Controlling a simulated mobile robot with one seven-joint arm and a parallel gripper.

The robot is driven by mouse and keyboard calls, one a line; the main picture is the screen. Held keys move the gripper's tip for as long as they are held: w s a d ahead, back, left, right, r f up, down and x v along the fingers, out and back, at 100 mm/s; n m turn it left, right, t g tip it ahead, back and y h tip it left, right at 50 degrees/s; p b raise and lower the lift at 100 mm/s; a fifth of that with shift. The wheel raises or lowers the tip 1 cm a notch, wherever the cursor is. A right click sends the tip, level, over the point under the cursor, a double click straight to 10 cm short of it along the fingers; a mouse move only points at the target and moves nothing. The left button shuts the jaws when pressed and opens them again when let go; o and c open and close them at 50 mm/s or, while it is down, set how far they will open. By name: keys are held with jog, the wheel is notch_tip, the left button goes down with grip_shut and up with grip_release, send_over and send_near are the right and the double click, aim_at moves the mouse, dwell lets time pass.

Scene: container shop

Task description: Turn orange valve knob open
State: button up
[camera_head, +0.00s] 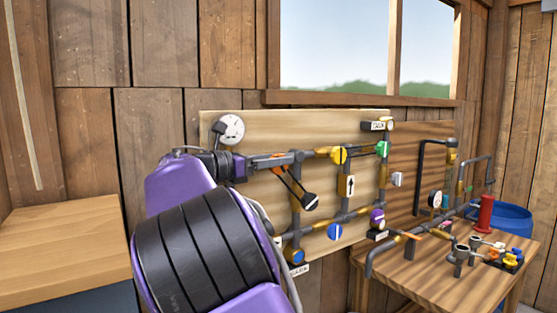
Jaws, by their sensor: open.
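My gripper (302,180) reaches in from the left at the left part of the pipe board, its jaws spread open in front of the upper left pipes. Orange parts show along the jaws; I cannot tell whether any of that orange belongs to a valve knob behind them. An orange lever-like piece (411,236) sits on the bench pipe, right of and apart from my gripper. My purple and black arm hides the board's lower left.
The wooden board (262,126) carries a gauge (230,128) and yellow (339,155), green (382,148), purple (377,217) and blue (335,232) knobs. A bench (425,279) with loose fittings stands right. A blue barrel (513,216) is behind it. A bare wooden top (60,250) lies left.

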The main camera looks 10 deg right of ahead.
jog(key=shift+w+d, duration=0.15)
jog(key=shift+d, duration=0.25)
jog(key=shift+c, duration=0.3)
grip_shut()
jog(key=shift+f+h, duration=0.1)
jog(key=shift+h, duration=0.2)
jog(key=shift+a+t+h+b, duration=0.15)
jog(key=shift+t+h+b, duration=0.25)
jog(key=shift+h+b, duration=0.35)
jog(key=shift+a+t+h+b, duration=0.15)
jog(key=shift+t+h+b, duration=0.55)
jog(key=shift+h, duration=0.95)
jog(key=shift+o, duration=0.3)
grip_release()
